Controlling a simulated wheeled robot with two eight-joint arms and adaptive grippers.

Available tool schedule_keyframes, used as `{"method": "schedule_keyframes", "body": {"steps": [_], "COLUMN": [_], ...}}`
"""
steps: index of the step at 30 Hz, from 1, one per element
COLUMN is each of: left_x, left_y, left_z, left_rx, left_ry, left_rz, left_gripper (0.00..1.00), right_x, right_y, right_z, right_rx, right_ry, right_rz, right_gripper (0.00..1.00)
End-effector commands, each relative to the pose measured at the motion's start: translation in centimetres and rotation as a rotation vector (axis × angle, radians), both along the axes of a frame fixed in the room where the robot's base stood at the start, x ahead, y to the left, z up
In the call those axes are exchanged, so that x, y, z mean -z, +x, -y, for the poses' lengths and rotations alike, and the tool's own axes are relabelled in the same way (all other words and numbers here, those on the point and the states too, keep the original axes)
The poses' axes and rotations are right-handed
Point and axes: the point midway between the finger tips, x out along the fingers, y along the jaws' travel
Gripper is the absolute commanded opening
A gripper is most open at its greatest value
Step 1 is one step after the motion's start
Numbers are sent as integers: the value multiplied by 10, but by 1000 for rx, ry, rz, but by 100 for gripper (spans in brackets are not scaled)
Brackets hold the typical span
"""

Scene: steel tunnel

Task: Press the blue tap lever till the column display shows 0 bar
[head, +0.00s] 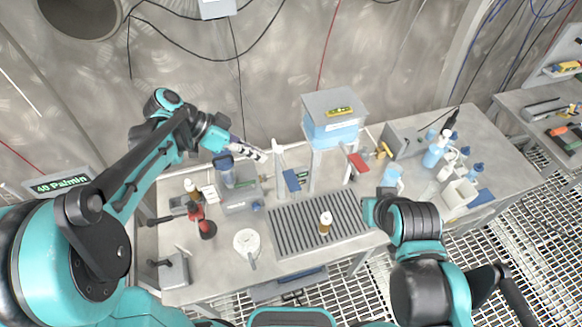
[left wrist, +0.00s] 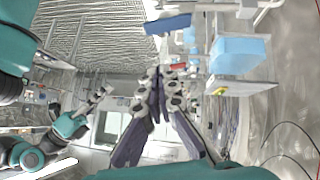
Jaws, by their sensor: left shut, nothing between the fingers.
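The blue tap lever (head: 292,180) tilts beside a pale post (head: 280,165) at the back of the bench, above the left end of a dark drain grate. In the left wrist view the blue lever (left wrist: 168,24) lies just beyond the fingertips. My left gripper (head: 260,156) is shut and empty, left of the lever and apart from it in the head view. Its fingers (left wrist: 158,76) meet in the left wrist view. My right gripper (left wrist: 98,94) is small at the left of that view; its jaw state is unclear.
A red lever (head: 358,162) is to the right, past a tank (head: 333,132) with blue liquid.

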Motion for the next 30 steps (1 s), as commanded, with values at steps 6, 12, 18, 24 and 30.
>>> {"method": "schedule_keyframes", "body": {"steps": [6, 12, 18, 24, 30], "left_x": [-2, -1, 12, 40, 69], "left_y": [1, 1, 2, 4, 6], "left_z": [0, 1, 14, 45, 75], "left_rx": [15, 14, 17, 18, 17], "left_ry": [-9, -9, -8, -7, -8], "left_rz": [8, 8, 7, 8, 7], "left_gripper": [0, 0, 0, 0, 0], "right_x": [-1, -1, -1, -1, 0], "right_y": [0, 0, 0, 0, 0], "right_z": [0, 0, 0, 0, 0], "right_rx": [0, 0, 0, 0, 0], "right_ry": [0, 0, 0, 0, 0], "right_rz": [0, 0, 0, 0, 0], "right_gripper": [0, 0, 0, 0, 0]}}
